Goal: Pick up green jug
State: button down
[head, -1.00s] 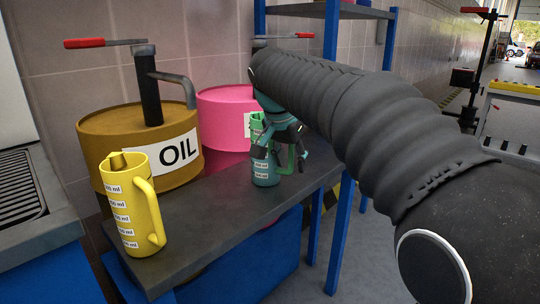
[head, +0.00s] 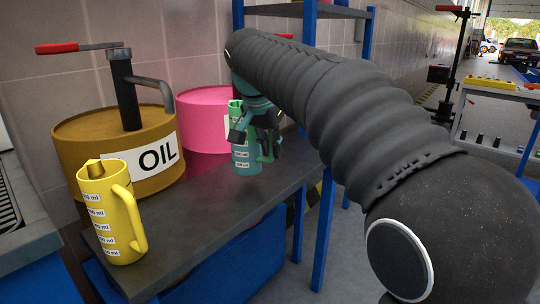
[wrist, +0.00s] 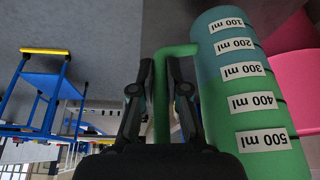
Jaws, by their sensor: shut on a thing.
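The green jug (head: 246,158) is upright over the right part of the dark table, in front of the pink barrel. It is teal toward its base and has white volume labels. My gripper (head: 262,140) is at the jug's right side, partly covering it. In the wrist view, the jug (wrist: 243,90) fills the right side, and its green handle (wrist: 162,110) runs between the two black fingers of my gripper (wrist: 163,75). The fingers are shut on the handle. A gap between jug base and table is hard to judge.
The dark table (head: 190,225) also carries a yellow jug (head: 108,215) at the front left, a brown oil barrel (head: 75,150) with a pump, and the pink barrel (head: 200,120). A blue shelf frame (head: 325,225) stands close at the right. Bare tabletop lies between the jugs.

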jog(key=s+d+r, duration=0.6)
jog(key=d+r, duration=0.1)
jog(key=d, duration=0.3)
jog(key=shift+r, duration=0.35)
